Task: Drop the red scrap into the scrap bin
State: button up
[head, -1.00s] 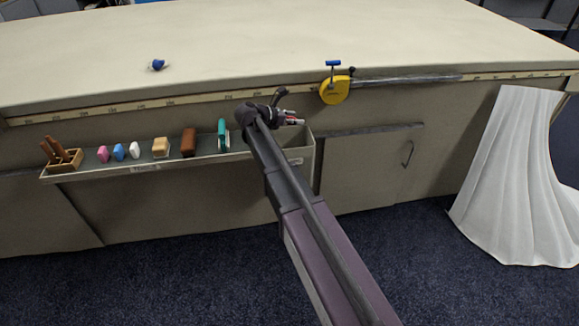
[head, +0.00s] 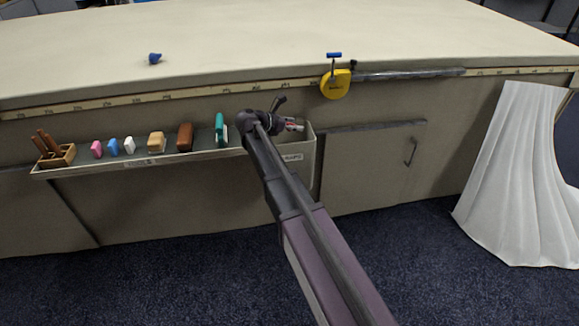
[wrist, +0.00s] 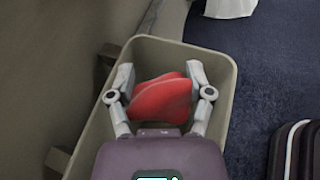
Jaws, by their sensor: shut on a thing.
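In the wrist view the red scrap (wrist: 162,98) is pinched between the two fingers of my gripper (wrist: 160,85). The scrap bin (wrist: 220,65), a beige open box, lies beneath the gripper and scrap, its rim around them in this view. In the head view the scrap bin (head: 303,165) hangs on the table's front at the right end of the tool tray. My gripper (head: 292,125) is at the bin's top opening, with a bit of red showing at its tip. The exact height of the scrap over the rim cannot be told.
The tool tray (head: 100,169) holds a teal item (head: 220,130), a brown block (head: 185,137), several chalk-like pieces and a small wooden box (head: 55,155). A yellow tape measure (head: 335,84) sits at the table edge. White cloth (head: 515,180) hangs at right.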

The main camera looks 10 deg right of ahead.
jog(key=shift+f+b, duration=0.3)
jog(key=shift+f, duration=0.2)
jog(key=o, duration=0.8)
jog(key=shift+r, duration=0.1)
